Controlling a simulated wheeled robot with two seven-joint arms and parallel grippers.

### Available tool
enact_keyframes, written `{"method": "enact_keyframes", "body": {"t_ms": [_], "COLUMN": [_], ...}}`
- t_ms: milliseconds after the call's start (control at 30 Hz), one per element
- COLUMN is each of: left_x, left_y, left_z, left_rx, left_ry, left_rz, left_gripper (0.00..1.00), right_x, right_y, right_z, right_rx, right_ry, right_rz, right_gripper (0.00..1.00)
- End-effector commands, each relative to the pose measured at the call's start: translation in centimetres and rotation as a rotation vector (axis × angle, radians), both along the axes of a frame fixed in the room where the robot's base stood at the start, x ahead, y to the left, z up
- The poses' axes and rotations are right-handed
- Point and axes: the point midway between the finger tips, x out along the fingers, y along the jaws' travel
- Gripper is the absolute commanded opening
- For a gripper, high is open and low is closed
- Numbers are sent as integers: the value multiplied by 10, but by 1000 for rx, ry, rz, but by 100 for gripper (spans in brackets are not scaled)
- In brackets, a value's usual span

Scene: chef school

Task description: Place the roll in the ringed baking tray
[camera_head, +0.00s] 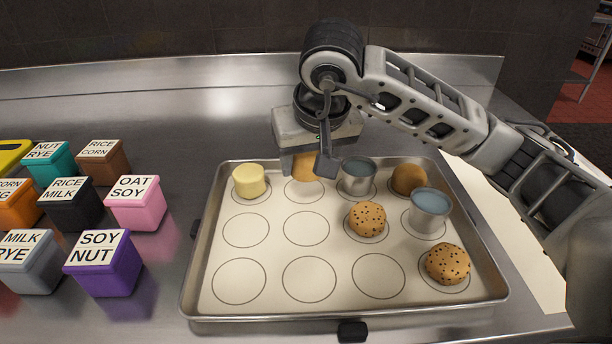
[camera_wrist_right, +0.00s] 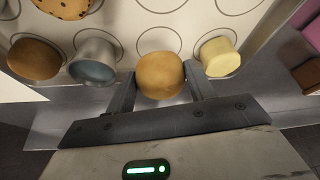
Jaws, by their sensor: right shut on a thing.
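A plain tan roll (camera_head: 307,167) is between the fingers of my right gripper (camera_head: 312,165), over the second ring from the left in the far row of the ringed baking tray (camera_head: 205,282). In the right wrist view the gripper (camera_wrist_right: 160,88) is shut on the roll (camera_wrist_right: 160,75), and part of a ring shows just beyond it. I cannot tell whether the roll touches the tray. The gripper and wrist hide part of the roll in the head view. My left gripper is not in view.
A pale yellow cylinder (camera_head: 249,180) and a grey-blue cup (camera_head: 357,176) flank the roll closely. A brown roll (camera_head: 408,179), a second cup (camera_head: 429,210) and speckled rolls (camera_head: 367,218) (camera_head: 447,263) fill other rings. Several left rings are empty. Labelled boxes (camera_head: 106,266) stand left.

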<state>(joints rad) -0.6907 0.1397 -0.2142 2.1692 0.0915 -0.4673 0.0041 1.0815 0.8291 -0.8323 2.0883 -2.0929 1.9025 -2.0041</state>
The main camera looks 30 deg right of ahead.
Motion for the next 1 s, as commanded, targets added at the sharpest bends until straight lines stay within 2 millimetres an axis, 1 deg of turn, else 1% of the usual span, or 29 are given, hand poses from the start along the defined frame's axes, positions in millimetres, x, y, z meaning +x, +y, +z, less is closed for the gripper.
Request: {"method": "enact_keyframes", "body": {"t_ms": [133, 200, 300, 400, 667, 833, 867, 900, 933, 1000], "left_x": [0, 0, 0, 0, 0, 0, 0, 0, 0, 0], "left_y": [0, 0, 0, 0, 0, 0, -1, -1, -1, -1], "left_z": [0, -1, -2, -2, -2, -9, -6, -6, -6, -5], "left_rx": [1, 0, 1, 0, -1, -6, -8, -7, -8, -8], "left_ry": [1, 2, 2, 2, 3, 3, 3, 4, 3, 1], "left_rz": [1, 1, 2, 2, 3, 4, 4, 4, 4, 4], "left_gripper": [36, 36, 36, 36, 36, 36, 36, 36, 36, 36], "right_x": [7, 13, 11, 12, 11, 12, 12, 11, 11, 11], "right_y": [0, -2, -1, -1, -1, -1, -1, -1, -1, -1], "right_z": [-9, -18, -34, -43, -44, -50, -48, -47, -47, -47], "right_rx": [0, -2, -1, 0, 0, -1, 0, 0, 0, 0], "right_ry": [2, 4, 3, -1, -2, -3, -2, -2, -2, -1], "right_rz": [0, -2, -1, 0, 0, 0, 0, 0, 0, 0], "right_gripper": [31, 31, 31, 31, 31, 31, 62, 73, 75, 75]}}
